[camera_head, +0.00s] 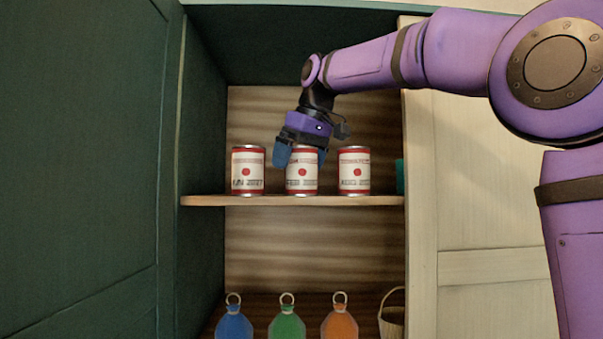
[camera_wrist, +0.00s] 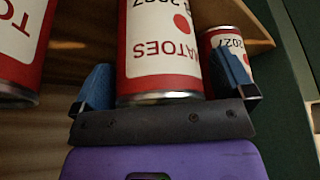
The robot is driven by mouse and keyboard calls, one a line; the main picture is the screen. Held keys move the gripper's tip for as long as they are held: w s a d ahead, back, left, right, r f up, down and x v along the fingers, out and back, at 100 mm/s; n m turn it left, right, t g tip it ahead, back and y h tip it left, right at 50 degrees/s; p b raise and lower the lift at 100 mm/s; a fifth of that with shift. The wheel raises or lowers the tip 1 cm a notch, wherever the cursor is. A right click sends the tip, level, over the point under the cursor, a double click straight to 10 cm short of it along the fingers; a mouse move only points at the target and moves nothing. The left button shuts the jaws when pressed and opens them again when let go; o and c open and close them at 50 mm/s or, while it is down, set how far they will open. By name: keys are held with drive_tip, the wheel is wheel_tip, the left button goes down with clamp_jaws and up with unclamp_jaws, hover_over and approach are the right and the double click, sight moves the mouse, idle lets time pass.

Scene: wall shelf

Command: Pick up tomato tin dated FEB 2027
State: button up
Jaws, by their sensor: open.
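Three red-and-white tomato tins stand upright in a row on the shelf board (camera_head: 215,201): a left tin (camera_head: 248,171), a middle tin (camera_head: 302,174) and a right tin (camera_head: 354,171). Their date print is small; the middle one looks like FEB 2027 but is partly unclear. My gripper (camera_head: 302,154) is open at the top of the middle tin, with a blue finger on either side. In the wrist view, one tin (camera_wrist: 158,62) lies between the open fingers (camera_wrist: 164,88); TOMATOES and 2027 read upside down, and its month is cut off. I cannot tell whether the fingers touch it.
In the wrist view, neighbouring tins flank the fingers, one at left (camera_wrist: 22,45) and one at right (camera_wrist: 229,50). A teal object (camera_head: 400,176) stands at the shelf's right end. Below are blue (camera_head: 234,324), green (camera_head: 287,324) and orange (camera_head: 340,324) bottles and a basket (camera_head: 392,320).

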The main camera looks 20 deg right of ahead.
drive_tip(key=shift+c, duration=0.2)
drive_tip(key=c, duration=1.1)
drive_tip(key=shift+c, duration=0.5)
drive_tip(key=shift+r, duration=0.15)
